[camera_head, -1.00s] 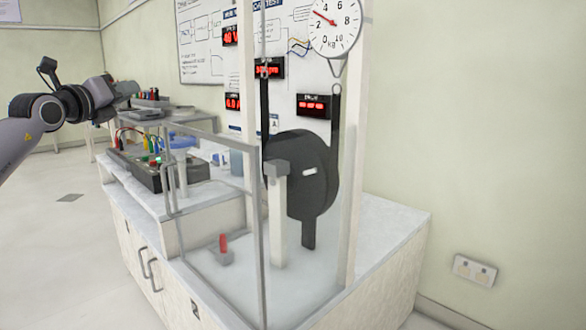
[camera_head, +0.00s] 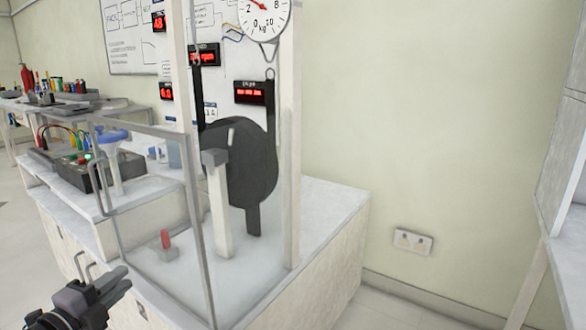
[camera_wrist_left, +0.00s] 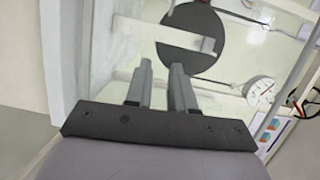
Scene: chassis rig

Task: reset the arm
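My left gripper (camera_head: 118,284) is at the lower left of the head view, in front of the bench, with nothing visible in it. In the left wrist view its two fingers (camera_wrist_left: 160,82) stand apart with a gap between them, so it is open and empty. Beyond the fingers are the black disc (camera_wrist_left: 190,35) and a pale post (camera_wrist_left: 165,33) of the rig. My right gripper is in neither view.
A black unit with coloured leads (camera_head: 75,170) stands at left. Floor is clear right of the bench.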

